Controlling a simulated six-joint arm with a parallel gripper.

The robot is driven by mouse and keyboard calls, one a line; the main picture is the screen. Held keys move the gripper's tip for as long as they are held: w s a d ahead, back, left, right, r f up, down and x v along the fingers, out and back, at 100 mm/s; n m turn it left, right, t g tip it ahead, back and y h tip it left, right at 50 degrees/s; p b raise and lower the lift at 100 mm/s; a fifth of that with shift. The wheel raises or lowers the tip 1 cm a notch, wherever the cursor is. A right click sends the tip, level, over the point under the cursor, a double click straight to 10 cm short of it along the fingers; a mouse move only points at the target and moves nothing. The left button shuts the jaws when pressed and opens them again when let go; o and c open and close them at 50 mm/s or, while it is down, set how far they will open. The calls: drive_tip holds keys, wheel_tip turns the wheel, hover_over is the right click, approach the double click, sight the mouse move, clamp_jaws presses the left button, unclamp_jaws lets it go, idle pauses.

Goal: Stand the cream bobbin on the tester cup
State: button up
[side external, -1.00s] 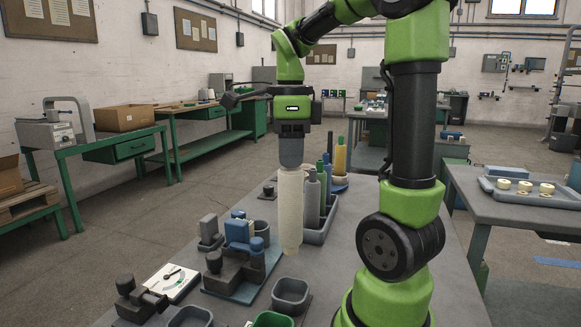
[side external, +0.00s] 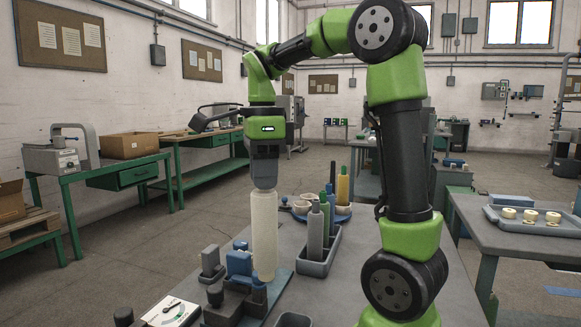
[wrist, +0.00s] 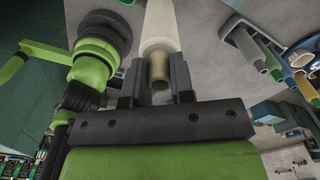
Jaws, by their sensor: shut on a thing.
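The cream bobbin (side external: 264,235) hangs upright below my gripper (side external: 264,186), which is shut on its top end. In the wrist view the cream bobbin (wrist: 161,28) shows between the two fingers of my gripper (wrist: 157,80). In the side view its lower end overlaps the blue and dark fixture (side external: 240,270) on the blue plate (side external: 281,289). I cannot tell whether it touches anything there. I cannot make out the tester cup for certain.
A grey bin (side external: 293,320) is at the front edge of view. Small round bowls (side external: 303,208) stand behind. A side table at right holds a tray (side external: 535,225) of cream rolls.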

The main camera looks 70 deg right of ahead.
drive_tip(key=w+a+f+n, duration=0.6)
drive_tip(key=w+a+f, duration=0.2)
drive_tip(key=a, duration=0.4)
drive_tip(key=shift+w+n, duration=0.3)
drive_tip(key=shift+w, duration=0.45)
drive_tip(key=shift+f, duration=0.3)
drive_tip(key=shift+f, duration=1.45)
drive_tip(key=shift+f, duration=0.75)
